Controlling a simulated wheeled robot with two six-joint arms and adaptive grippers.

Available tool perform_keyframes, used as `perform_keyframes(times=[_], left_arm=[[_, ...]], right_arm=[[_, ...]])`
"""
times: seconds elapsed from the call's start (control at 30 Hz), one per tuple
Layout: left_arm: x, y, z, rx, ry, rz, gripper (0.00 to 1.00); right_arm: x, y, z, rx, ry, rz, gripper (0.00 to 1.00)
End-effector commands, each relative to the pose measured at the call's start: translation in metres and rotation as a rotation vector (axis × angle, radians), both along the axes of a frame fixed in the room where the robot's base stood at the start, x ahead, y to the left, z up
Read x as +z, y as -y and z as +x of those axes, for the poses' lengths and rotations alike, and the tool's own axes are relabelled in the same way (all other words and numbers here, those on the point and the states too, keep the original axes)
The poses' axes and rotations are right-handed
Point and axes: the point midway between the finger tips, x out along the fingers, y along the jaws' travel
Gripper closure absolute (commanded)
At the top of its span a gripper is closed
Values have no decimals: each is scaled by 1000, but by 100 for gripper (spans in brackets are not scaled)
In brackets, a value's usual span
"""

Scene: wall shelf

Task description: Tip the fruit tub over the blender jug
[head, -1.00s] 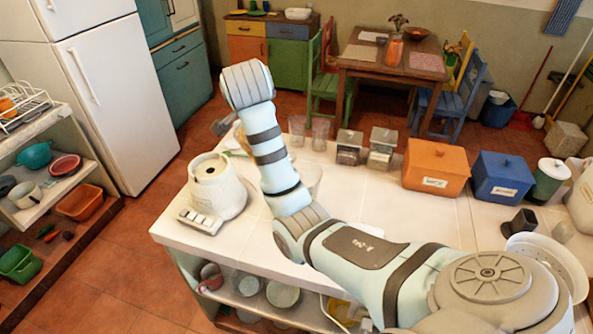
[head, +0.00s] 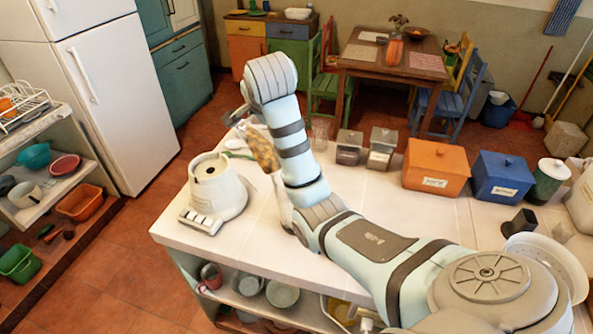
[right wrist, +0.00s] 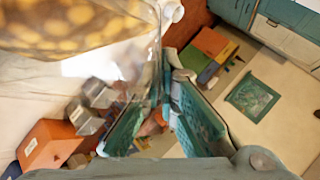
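The fruit tub (head: 263,149) is a clear container with yellow-brown pieces, held above the counter just left of my right forearm. In the right wrist view the tub (right wrist: 75,30) fills the upper left, close to the camera. My right gripper (head: 238,116) reaches over the counter from the right. Its teal-padded fingers (right wrist: 170,80) meet at the tub's clear wall and appear shut on it. The pale blender base (head: 216,188) with its row of buttons stands at the counter's left end. A clear vessel, perhaps the jug (head: 282,200), is mostly hidden behind my arm. My left gripper is not in view.
A clear glass (head: 320,132) and two clear lidded boxes (head: 349,147) stand behind my arm. An orange box (head: 435,168) and a blue box (head: 500,178) stand to the right. The counter's front left edge (head: 185,243) is bare.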

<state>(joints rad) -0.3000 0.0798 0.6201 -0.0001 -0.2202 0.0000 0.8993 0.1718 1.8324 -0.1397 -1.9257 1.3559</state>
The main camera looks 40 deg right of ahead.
Motion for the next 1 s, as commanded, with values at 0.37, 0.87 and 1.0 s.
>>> perform_keyframes(times=[0.37, 0.87, 1.0], left_arm=[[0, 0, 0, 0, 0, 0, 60], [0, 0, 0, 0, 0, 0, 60], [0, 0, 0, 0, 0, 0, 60]], right_arm=[[4, 5, -3, -1, 24, 43, 100], [8, 12, -6, 0, 55, 103, 100], [9, 14, -7, -1, 65, 119, 100]])
